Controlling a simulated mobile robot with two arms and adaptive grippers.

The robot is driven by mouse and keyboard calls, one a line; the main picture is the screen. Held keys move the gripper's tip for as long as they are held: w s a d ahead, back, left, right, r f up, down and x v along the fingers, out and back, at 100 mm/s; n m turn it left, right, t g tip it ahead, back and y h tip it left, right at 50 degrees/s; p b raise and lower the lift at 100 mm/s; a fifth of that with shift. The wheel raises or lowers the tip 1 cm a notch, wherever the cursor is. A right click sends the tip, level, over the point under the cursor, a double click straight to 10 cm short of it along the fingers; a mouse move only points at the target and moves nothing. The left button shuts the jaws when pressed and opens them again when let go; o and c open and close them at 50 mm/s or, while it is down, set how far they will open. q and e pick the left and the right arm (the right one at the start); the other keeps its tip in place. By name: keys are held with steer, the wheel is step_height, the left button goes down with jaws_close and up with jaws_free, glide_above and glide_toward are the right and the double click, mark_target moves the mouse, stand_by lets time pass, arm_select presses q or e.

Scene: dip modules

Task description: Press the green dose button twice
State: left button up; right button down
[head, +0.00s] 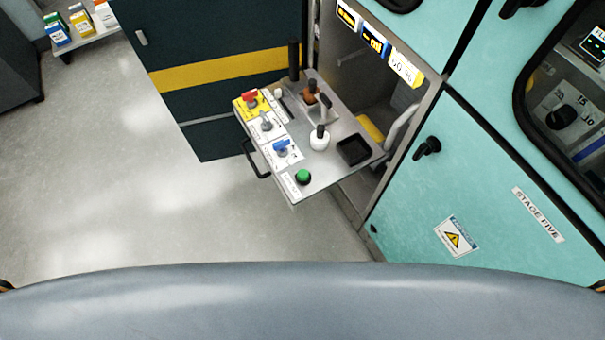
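The green dose button (303,177) is a round green knob near the front corner of a grey metal shelf panel (322,178). A small white label lies beside it. I cannot tell whether it is pressed in. Neither of my grippers shows in the head view. Only small bits of my body show at the far left and right edges, above the grey curved part of mine at the bottom.
The panel also carries a blue knob (281,147), a red knob (251,97), a white bottle (319,140) and a black square tray (353,149). Teal cabinet doors (460,190) stand at right.

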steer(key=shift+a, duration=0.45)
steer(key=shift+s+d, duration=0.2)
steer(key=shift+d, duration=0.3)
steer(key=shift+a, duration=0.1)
